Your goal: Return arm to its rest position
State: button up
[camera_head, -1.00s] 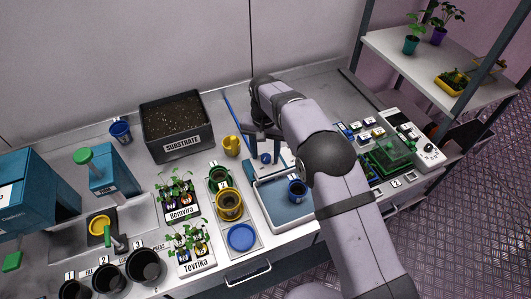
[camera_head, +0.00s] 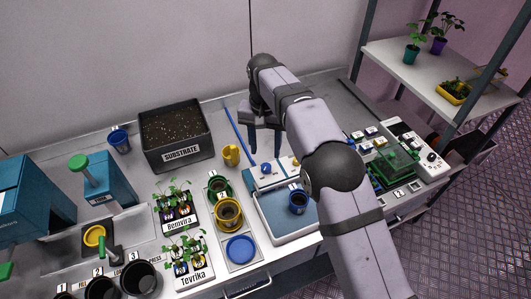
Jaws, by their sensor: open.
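My arm (camera_head: 335,175) reaches from the bottom right up over the bench. My gripper (camera_head: 265,140) hangs at its far end with its fingers pointing down, apart from each other. I see nothing between the fingers. The gripper is over the back of the bench, behind the blue-and-white scale (camera_head: 268,222) and right of the yellow mug (camera_head: 231,155). A dark blue pot (camera_head: 298,201) stands on the scale, close beside my arm in the picture.
The black substrate box (camera_head: 177,155) stands left of the gripper. The Bemvira (camera_head: 178,225) and Tevrika (camera_head: 194,269) seedling racks are at the front left. A green rack (camera_head: 398,162) lies right of my arm. A plant shelf (camera_head: 420,66) stands at the back right.

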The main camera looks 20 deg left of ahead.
dwell(0.4)
jog(key=s+d+r+m, duration=0.1)
jog(key=s+d, duration=0.1)
jog(key=d, duration=1)
jog(key=s+d+r, duration=0.1)
jog(key=d, duration=1.1)
jog(key=s+d+f, duration=0.2)
jog(key=s+d, duration=0.4)
jog(key=s, duration=0.3)
jog(key=s+d+f, duration=0.3)
jog(key=s+d, duration=0.4)
jog(key=s, duration=0.2)
jog(key=shift+d+m, duration=0.15)
jog(key=shift+m, duration=0.15)
